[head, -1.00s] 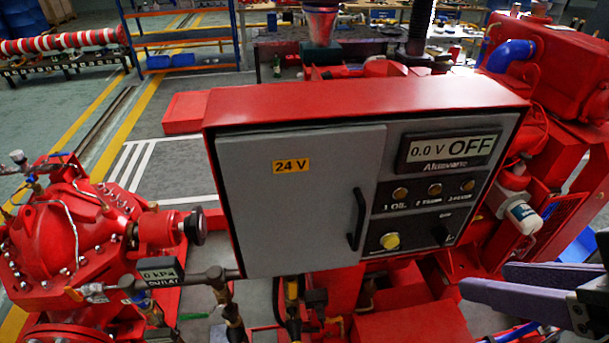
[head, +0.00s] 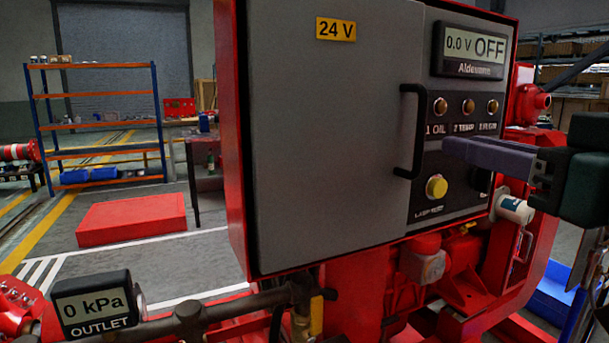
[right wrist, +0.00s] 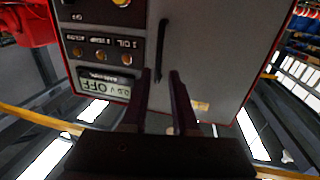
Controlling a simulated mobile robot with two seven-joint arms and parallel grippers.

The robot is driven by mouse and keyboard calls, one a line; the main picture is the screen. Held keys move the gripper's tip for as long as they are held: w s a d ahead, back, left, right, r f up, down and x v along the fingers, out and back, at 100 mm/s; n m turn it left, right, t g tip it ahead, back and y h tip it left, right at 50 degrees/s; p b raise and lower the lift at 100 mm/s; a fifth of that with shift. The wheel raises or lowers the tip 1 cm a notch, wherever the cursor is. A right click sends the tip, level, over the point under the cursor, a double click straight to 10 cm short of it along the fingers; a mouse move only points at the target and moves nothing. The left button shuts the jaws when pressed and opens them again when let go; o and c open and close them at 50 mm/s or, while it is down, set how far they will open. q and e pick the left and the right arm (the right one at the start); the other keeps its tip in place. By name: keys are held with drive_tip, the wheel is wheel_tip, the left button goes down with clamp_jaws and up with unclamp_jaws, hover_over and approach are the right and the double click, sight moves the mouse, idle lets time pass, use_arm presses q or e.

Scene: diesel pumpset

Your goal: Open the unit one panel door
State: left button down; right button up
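The unit one panel door (head: 330,140) is the grey door with a yellow 24 V label on the red control box, and it looks shut. Its black vertical bar handle (head: 405,135) is on the door's right side. My right gripper (head: 450,155) is in front of the instrument panel, to the right of the handle in the head view. In the right wrist view, its two fingers (right wrist: 160,75) are apart, and the handle (right wrist: 161,45) appears in line with the gap between them. I see no contact with the handle. My left gripper is not in view.
The instrument panel (head: 460,205) beside the door has a 0.0 V OFF display (head: 473,50), several buttons and a yellow knob (head: 436,187). An outlet gauge (head: 95,303) and pipe stand low at the left.

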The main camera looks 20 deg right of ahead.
sight(423, 134)
drive_tip(key=w, duration=0.3)
drive_tip(key=w+d, duration=0.1)
drive_tip(key=w, duration=0.2)
drive_tip(key=w+p, duration=0.1)
drive_tip(key=w, duration=0.2)
drive_tip(key=shift+w+d+r, duration=0.1)
drive_tip(key=shift+w+d, duration=0.05)
drive_tip(key=shift+w, duration=0.25)
clamp_jaws()
idle(1.0)
